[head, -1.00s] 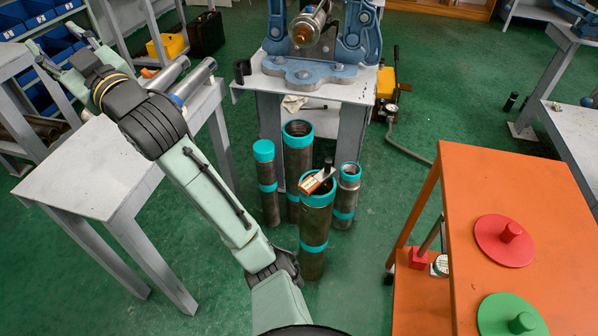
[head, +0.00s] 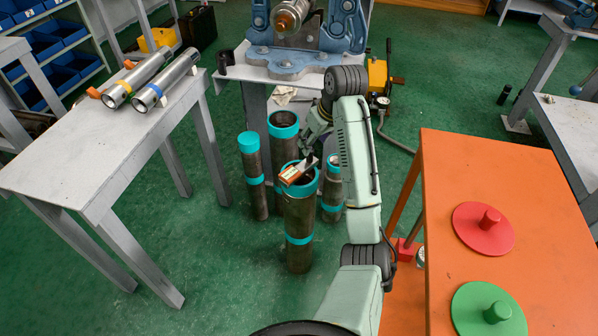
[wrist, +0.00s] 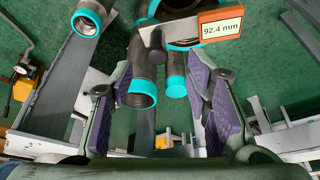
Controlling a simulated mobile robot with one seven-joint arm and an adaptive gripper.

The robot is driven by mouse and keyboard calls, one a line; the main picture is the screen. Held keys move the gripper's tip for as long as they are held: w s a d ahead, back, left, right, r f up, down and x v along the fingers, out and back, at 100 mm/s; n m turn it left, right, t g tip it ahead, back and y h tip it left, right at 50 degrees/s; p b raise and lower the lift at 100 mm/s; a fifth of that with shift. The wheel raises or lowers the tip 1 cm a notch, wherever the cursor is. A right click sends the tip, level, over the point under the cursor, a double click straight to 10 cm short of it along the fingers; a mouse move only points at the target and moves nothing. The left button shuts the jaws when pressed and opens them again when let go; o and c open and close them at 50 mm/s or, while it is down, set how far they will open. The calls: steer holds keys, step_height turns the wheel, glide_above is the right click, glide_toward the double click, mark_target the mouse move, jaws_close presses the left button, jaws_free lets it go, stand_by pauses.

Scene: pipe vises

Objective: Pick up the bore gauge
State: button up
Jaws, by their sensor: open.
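An orange-framed block with a white display reading "92.4 mm" (wrist: 222,24) and a silver plate shows in the wrist view; I take it as the bore gauge. In the head view the gauge (head: 297,172) lies across the teal rim of the front upright pipe (head: 298,225). My gripper (wrist: 160,78) is open and empty, its purple pads wide apart. The gauge shows beyond the fingertips, toward the top right of the wrist view, apart from the pads. In the head view my gripper (head: 315,145) is just above and behind the gauge, its fingers partly hidden by my arm.
Several teal-banded pipes stand close around, including a capped one (head: 252,170). A blue vise (head: 290,62) is on the bench behind. An orange cart (head: 440,200) with red (head: 483,235) and green discs (head: 485,315) is right. Two silver cylinders (head: 165,80) lie on the grey table (head: 100,150).

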mark_target(299, 167)
steer(key=shift+p+x, duration=0.7)
steer(key=shift+x, duration=2.65)
steer(key=shift+w+d, duration=0.1)
steer(key=shift+c, duration=0.5)
jaws_close()
steer(key=shift+r, duration=0.1)
